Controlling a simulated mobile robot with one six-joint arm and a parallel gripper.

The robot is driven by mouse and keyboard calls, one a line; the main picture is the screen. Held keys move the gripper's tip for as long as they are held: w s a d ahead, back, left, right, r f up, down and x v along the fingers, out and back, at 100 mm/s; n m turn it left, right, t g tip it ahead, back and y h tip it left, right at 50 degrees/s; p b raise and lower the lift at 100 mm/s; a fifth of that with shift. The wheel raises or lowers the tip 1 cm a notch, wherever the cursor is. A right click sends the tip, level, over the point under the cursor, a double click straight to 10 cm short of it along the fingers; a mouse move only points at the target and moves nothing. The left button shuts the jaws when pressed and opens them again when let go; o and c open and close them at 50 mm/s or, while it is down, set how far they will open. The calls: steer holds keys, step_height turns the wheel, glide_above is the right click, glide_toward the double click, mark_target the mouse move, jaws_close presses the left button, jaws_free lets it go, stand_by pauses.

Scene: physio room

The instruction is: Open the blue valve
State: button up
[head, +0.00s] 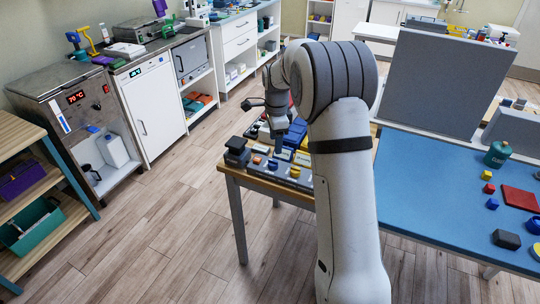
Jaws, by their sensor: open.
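My gripper (268,106) is open and hangs over the wooden table, partly hidden behind my own arm. Below it is a crowded board (268,174) with small blue, yellow, orange and dark parts. A blue part (291,136) shows close to the gripper; I cannot tell whether it is the blue valve. My arm hides the board's right side. A fixture with a blue top (73,38) stands on the steel counter at the far left, well away from the gripper. I cannot tell whether any part touches the gripper.
A black block (237,148) stands at the table's left corner. At right, a blue padded table (430,180) bears a green bottle-like object (497,153), a red square (519,198) and small blocks. A grey upright panel (440,80) stands behind it. The wood floor (165,225) at left is clear.

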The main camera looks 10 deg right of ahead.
mark_target(273, 163)
steer(key=w+f+m, duration=0.2)
steer(key=w+f, duration=0.2)
steer(key=shift+f+m, duration=0.1)
steer(key=shift+m, duration=0.2)
steer(key=shift+f, duration=0.3)
step_height(273, 163, down, 8)
steer(key=shift+r+p, duration=0.25)
steer(key=shift+p, duration=0.35)
steer(key=shift+c, duration=0.4)
steer(key=shift+w+r, duration=0.1)
steer(key=c, duration=0.9)
